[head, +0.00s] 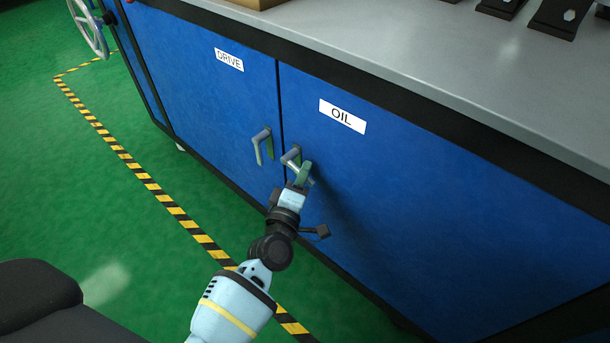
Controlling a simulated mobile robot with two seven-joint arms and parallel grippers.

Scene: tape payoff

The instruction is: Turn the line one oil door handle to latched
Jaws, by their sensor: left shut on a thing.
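The blue oil door (420,210) bears a white OIL label (342,116). Its grey lever handle (291,156) sits at the door's upper left edge, near the seam with the drive door. My left gripper (303,173) is at this handle, shut on it, and covers its lower part. The handle's full angle is hard to tell behind the gripper. My right gripper is not in view.
The blue drive door (200,90) to the left has a similar handle (263,145), hanging downward close beside my gripper. A grey worktop (430,60) with a dark edge overhangs above. Black-and-yellow floor tape (160,195) runs along the green floor (60,190). A handwheel (88,25) stands far left.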

